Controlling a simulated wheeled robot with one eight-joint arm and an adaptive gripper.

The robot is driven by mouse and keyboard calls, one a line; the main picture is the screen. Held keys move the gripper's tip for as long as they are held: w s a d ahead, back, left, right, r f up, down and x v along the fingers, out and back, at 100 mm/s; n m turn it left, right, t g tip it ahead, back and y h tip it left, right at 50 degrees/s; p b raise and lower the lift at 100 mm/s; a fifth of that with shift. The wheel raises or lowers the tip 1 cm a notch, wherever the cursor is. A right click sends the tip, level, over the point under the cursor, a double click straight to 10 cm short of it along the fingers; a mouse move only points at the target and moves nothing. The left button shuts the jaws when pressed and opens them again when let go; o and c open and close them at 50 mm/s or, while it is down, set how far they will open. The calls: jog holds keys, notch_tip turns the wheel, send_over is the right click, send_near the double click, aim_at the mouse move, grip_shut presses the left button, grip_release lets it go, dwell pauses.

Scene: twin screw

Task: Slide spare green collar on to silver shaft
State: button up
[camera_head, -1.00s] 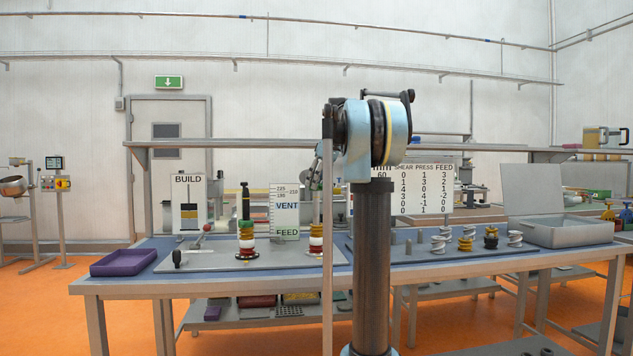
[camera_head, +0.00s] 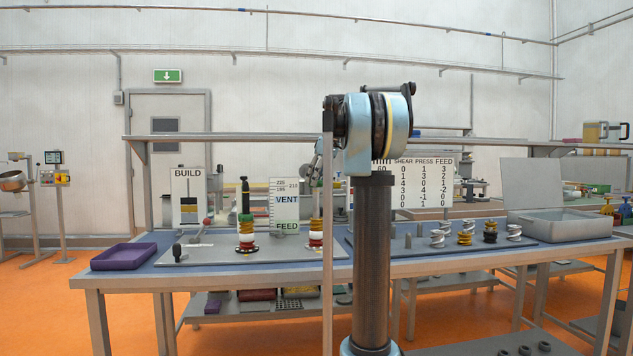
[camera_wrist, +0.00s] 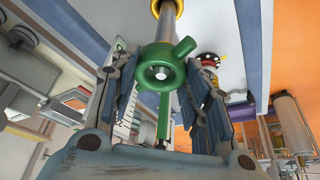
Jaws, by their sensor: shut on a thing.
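The green collar (camera_wrist: 163,55) shows in the wrist view as a ring with a side stub and a green bar running down between the fingers. My gripper (camera_wrist: 160,100) is shut on it, with a ribbed finger on each side. The silver shaft (camera_wrist: 170,24) runs up behind the ring, and its bright round end shows in the ring's hole. I cannot tell whether the collar is around the tip or just in front of it. A yellow collar (camera_wrist: 166,7) sits further along the shaft. In the head view my gripper is largely hidden behind my arm.
A second stack with a black top (camera_head: 245,190) stands left on the grey board, with a green collar (camera_head: 245,217) on it. A purple tray (camera_head: 124,256) lies at the left table end. Several screw pieces (camera_head: 464,234) and a grey bin (camera_head: 560,223) stand right.

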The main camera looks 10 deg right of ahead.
jog(key=shift+f, duration=0.2)
jog(key=o, duration=1.3)
jog(key=shift+c, duration=0.2)
jog(key=v, duration=1.2)
jog(key=shift+w, duration=0.1)
jog(key=s+a+f+m+h, duration=0.1)
jog(key=s+f+m, duration=0.2)
jog(key=s+f, duration=1)
jog(key=s+a+f+m+h, duration=0.1)
jog(key=s+f+m, duration=0.2)
jog(key=s+f, duration=1.1)
jog(key=s+a+f+m+h, duration=0.1)
jog(key=s+f+m, duration=0.2)
jog(key=s+f, duration=1.1)
notch_tip(320, 180, down, 12)
jog(key=shift+a+r+g, duration=0.1)
jog(key=shift+a+g, duration=0.25)
jog(key=shift+g, duration=0.05)
